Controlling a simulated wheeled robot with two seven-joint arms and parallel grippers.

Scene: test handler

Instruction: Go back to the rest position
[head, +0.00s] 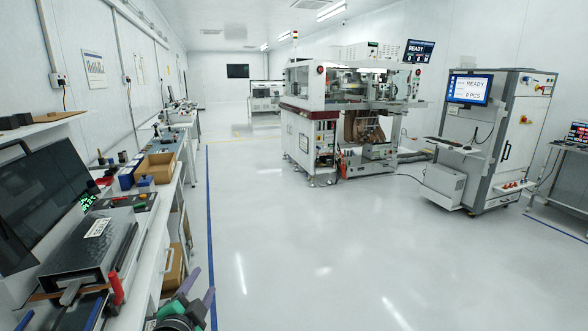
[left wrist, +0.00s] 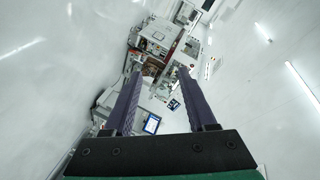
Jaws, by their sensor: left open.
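My left gripper (head: 201,283) shows at the bottom of the head view, beside the workbench on the left. Its two purple fingers stand apart, and no object shows between them. In the left wrist view the left gripper (left wrist: 160,76) is also open and empty, with the room seen far beyond the fingers. My right gripper is in neither view.
A long workbench (head: 163,200) along the left wall holds a monitor (head: 48,195), a cardboard box (head: 156,166) and tools. The white test handler machine (head: 306,90) stands mid-room. A grey cabinet (head: 520,140) stands at right. The floor (head: 310,250) between is clear.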

